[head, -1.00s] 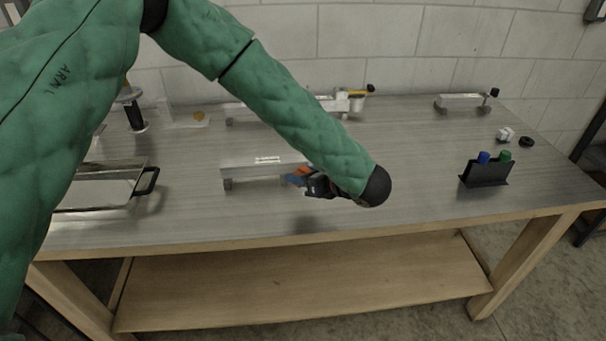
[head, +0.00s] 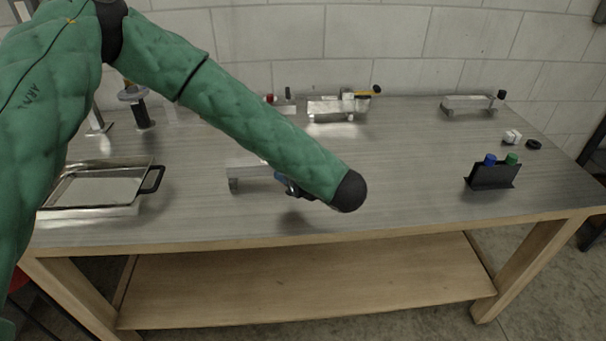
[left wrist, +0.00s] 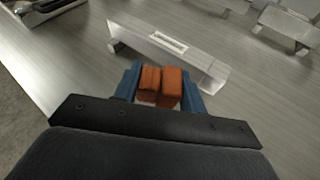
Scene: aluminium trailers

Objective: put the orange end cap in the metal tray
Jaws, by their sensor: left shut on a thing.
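My left gripper (left wrist: 160,88) has blue fingers shut on the orange end cap (left wrist: 172,82), which shows as two orange faces with a dark line between them. The cap is in front of the near aluminium trailer (left wrist: 165,45); I cannot tell its exact height above the table. In the head view my left gripper (head: 287,186) is mostly hidden behind my green forearm, and the cap is hidden. The metal tray (head: 88,209), shallow and shiny with a black handle, lies at the table's left. My right gripper is not in view.
The near trailer (head: 240,170) is partly covered by my arm. More trailers stand at the back middle (head: 335,108) and back right (head: 468,101). A black marker holder (head: 492,177) stands at the right. Bare tabletop lies between the tray and near trailer.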

